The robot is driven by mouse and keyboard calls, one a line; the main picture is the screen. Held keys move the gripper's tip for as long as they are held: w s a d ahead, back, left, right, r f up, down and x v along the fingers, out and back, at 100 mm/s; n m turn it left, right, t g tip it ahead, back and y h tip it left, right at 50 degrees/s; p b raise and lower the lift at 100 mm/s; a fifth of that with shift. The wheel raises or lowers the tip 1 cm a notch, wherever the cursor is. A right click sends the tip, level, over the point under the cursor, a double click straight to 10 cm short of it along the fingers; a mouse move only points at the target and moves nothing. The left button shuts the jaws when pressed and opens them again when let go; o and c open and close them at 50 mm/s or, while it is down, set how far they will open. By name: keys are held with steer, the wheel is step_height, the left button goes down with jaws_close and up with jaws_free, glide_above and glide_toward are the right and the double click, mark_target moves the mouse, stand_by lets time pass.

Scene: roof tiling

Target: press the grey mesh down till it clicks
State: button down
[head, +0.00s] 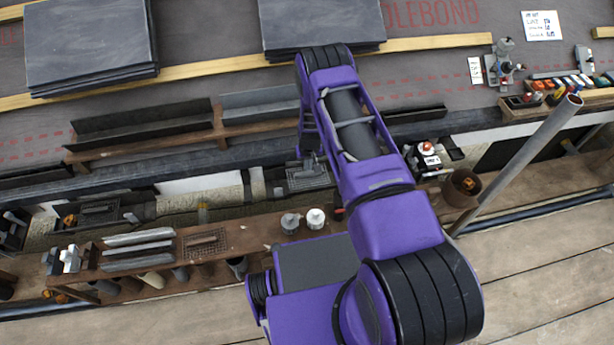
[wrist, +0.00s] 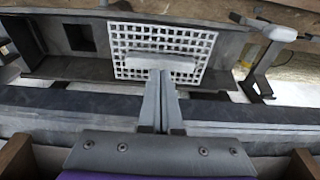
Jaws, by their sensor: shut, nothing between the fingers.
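The grey mesh (wrist: 190,42) is a pale square grid in the wrist view, lying over a dark tray-like channel. In the head view it appears as a small grey grid (head: 308,178) in the gutter, partly behind my arm. My gripper (wrist: 160,74) is shut and empty, its two fingers side by side. The fingertips lie over the near middle of the mesh, at a light grey bar (wrist: 160,62) across it. I cannot tell whether they touch it or how deep the mesh sits. The gripper (head: 307,160) is small and partly hidden in the head view.
A plank (head: 225,240) with a brown grille, grey strips and two small cans (head: 303,220) runs in front of the gutter. Stacked slates (head: 90,45) lie on the roof behind. A slanted pole (head: 530,150) stands at right. A grey bracket (wrist: 262,65) stands right of the mesh.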

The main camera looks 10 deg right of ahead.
steer(key=shift+f, duration=0.75)
stand_by(0.3)
stand_by(0.4)
step_height(320, 180, up, 9)
steer(key=p, duration=0.5)
stand_by(0.4)
stand_by(0.4)
